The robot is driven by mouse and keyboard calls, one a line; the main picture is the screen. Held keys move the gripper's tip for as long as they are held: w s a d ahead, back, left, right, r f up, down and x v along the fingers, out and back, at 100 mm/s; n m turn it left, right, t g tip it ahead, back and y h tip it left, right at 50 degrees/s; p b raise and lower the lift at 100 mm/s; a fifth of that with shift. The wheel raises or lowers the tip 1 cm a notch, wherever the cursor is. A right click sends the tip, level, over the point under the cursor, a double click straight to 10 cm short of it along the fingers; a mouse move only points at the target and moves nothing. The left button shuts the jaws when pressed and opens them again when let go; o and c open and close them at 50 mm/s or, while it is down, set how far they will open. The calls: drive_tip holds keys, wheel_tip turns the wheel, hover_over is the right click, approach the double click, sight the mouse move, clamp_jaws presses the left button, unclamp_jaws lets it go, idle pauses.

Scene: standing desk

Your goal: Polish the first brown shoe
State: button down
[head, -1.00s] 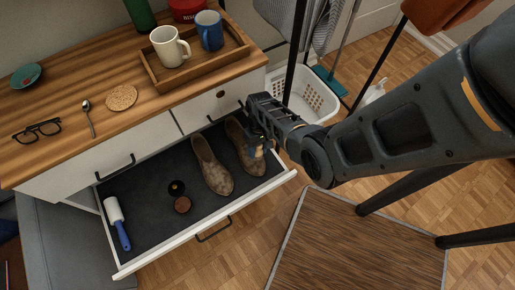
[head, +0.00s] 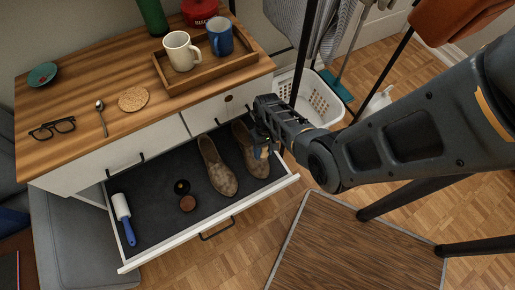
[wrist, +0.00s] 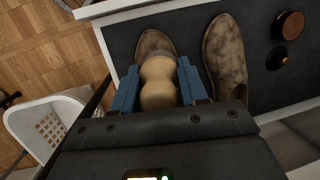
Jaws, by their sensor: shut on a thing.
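Two brown, mottled shoes lie side by side in the open drawer (head: 150,212): the left shoe (head: 217,168) is in plain sight, and the right shoe (head: 245,146) is partly covered by my gripper. My gripper (wrist: 160,88) is shut on a pale wooden brush (wrist: 158,70), its blue fingers on either side. The brush is over the toe area of the right shoe, which shows at left in the wrist view (wrist: 153,42). I cannot tell whether the bristles touch it. A round brown polish tin (head: 188,203) and a black lid (head: 181,187) lie left of the shoes.
A lint roller (head: 122,210) lies at the drawer's left end. The desktop above holds a tray (head: 213,72) with two mugs, a coaster (head: 134,98), a spoon and glasses (head: 52,128). A white laundry basket (head: 318,102) stands right of the drawer.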

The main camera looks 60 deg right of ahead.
drive_tip(key=shift+w+d+f+b, duration=0.15)
drive_tip(key=shift+w+f+b, duration=0.1)
drive_tip(key=shift+f+b, duration=1.1)
drive_tip(key=shift+w+d+f+b, duration=0.2)
drive_tip(key=shift+w+f+b, duration=0.05)
drive_tip(key=shift+f+b, duration=1.05)
drive_tip(key=shift+w+d+f+b, duration=0.15)
drive_tip(key=shift+w+f+b, duration=0.1)
drive_tip(key=shift+f+b, duration=1.05)
drive_tip(key=shift+w+f+b, duration=0.15)
drive_tip(key=shift+f+b, duration=0.55)
drive_tip(key=shift+b, duration=0.45)
drive_tip(key=shift+r, duration=0.1)
